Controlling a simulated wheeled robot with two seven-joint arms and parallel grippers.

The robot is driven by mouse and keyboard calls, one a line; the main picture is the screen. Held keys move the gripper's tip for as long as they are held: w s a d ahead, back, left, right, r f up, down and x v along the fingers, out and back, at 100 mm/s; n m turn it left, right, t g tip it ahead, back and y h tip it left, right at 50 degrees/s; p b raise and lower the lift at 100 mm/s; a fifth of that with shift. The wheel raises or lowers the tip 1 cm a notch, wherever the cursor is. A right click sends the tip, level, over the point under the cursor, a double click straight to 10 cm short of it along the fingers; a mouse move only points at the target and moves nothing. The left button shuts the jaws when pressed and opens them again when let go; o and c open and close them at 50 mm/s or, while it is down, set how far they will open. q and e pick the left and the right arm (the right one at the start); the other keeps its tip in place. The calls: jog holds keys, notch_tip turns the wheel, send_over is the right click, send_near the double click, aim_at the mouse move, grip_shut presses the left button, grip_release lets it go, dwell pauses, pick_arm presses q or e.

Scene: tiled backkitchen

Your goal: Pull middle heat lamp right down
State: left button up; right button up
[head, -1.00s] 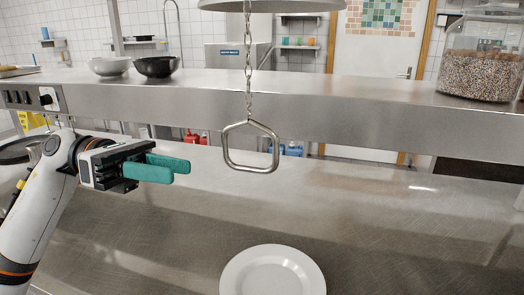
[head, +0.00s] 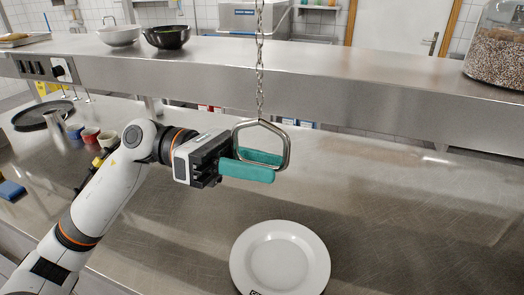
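A metal ring handle (head: 288,146) hangs on a chain (head: 260,70) in the middle of the head view. The lamp above is out of the frame. My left gripper (head: 277,167) is at the handle's lower half, its two teal fingers pointing right and apart. The near finger passes in front of the handle's lower bar. The far finger shows within the ring's outline. The fingers hide part of the lower bar, and I cannot tell whether they touch it. My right gripper is not in view.
A steel shelf (head: 370,85) runs across behind the handle, with two bowls at left and a glass jar (head: 497,50) at right. A white plate (head: 243,262) lies on the steel counter below. Small cups (head: 107,138) and a dark tray stand at left. The counter's right side is clear.

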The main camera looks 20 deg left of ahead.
pick_arm(q)
jog(key=shift+d, duration=0.35)
jog(key=shift+f, duration=0.1)
jog(key=shift+s, duration=0.1)
grip_shut()
notch_tip(320, 180, down, 8)
jog(key=b, duration=0.9)
jog(key=shift+f, duration=0.25)
